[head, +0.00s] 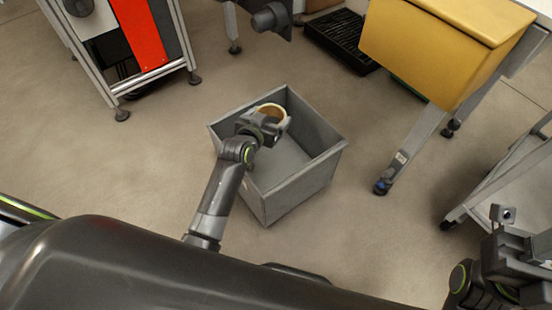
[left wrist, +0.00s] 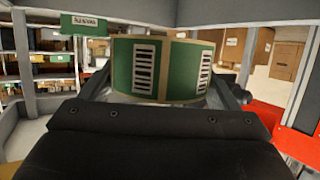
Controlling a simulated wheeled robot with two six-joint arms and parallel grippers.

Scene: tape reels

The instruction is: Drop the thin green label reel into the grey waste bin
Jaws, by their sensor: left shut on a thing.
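The green label reel (left wrist: 142,68) fills the middle of the left wrist view, showing a green outer face with white barcode labels. In the head view only its pale tan rim (head: 270,107) shows clearly. My left gripper (head: 274,123) is shut on the reel and holds it over the grey waste bin (head: 324,160). The bin is an open-topped box standing on the floor, and the part of its floor that shows is bare. The gripper and forearm hide part of its left side. My right gripper (head: 505,240) is at the lower right edge, its jaws unclear.
A yellow box (head: 430,50) on a legged stand is at the upper right. A black slatted crate (head: 340,38) lies behind the bin. A metal-framed stand with a red panel (head: 140,30) is at the upper left. Bare floor surrounds the bin.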

